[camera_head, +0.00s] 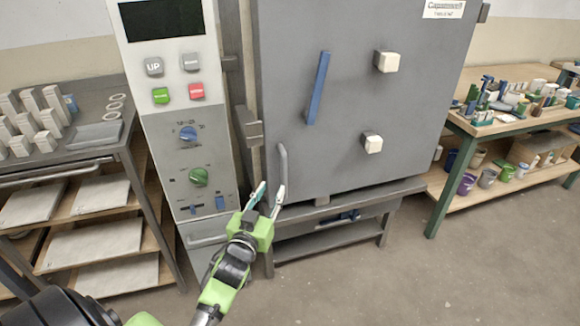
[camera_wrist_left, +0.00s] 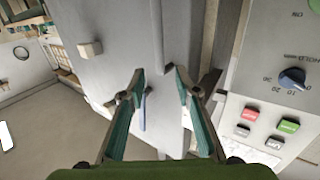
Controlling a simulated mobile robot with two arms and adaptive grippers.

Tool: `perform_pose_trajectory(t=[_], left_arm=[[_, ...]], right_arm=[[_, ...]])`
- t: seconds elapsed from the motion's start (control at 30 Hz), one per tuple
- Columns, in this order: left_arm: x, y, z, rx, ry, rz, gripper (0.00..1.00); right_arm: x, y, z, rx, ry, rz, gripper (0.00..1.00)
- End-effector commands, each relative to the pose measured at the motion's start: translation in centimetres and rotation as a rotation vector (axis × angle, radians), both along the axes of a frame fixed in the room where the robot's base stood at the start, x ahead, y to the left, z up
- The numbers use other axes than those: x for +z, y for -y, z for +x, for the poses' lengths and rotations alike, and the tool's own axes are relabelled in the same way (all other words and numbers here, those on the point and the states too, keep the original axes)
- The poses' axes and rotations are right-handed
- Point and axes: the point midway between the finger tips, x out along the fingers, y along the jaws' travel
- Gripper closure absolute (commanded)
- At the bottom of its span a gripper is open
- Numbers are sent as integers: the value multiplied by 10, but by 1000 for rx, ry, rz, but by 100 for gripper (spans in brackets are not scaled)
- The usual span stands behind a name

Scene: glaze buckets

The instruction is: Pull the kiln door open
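The grey kiln door (camera_head: 345,130) fills the middle of the head view and looks shut. A blue lever (camera_head: 318,88) is on its face, and a grey upright bar handle (camera_head: 283,163) is near its lower left edge. My left gripper (camera_head: 267,195) is just below and in front of this handle. Its fingers are apart, with nothing seen held between them. In the left wrist view the open fingers (camera_wrist_left: 158,75) point toward the door face (camera_wrist_left: 115,50), and the blue lever (camera_wrist_left: 143,110) shows between them. Contact with the handle cannot be told. My right gripper is out of view.
A control panel (camera_head: 165,110) with buttons and knobs stands left of the kiln. Two pale knobs (camera_head: 386,61) (camera_head: 372,142) stick out from the door. A rack with boards (camera_head: 95,240) is at left and a workbench (camera_head: 480,127) at right. The floor (camera_head: 400,275) in front is clear.

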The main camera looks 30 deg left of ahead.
Motion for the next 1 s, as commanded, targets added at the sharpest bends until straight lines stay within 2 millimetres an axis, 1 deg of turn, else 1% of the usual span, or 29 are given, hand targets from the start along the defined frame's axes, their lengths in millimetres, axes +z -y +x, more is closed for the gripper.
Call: perform_pose_trajectory(t=[0.03, 0.13, 0.3, 0.5, 0.6, 0.7, 1.0], left_arm=[[2, -3, 10, 0, 3, 2, 70], [2, -8, 30, -1, 2, 0, 70], [2, -18, 66, -1, 1, 0, 70], [0, -28, 99, -1, -1, 0, 70], [0, -30, 110, -1, 0, 0, 70], [0, -32, 116, -1, -1, 0, 70], [-1, -33, 119, -2, -2, -1, 70]], right_arm=[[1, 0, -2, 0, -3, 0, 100], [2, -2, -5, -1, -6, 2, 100], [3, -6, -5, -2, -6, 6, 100], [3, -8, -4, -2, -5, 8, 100], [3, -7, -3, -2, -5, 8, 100], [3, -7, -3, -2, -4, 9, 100], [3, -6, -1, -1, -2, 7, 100]])
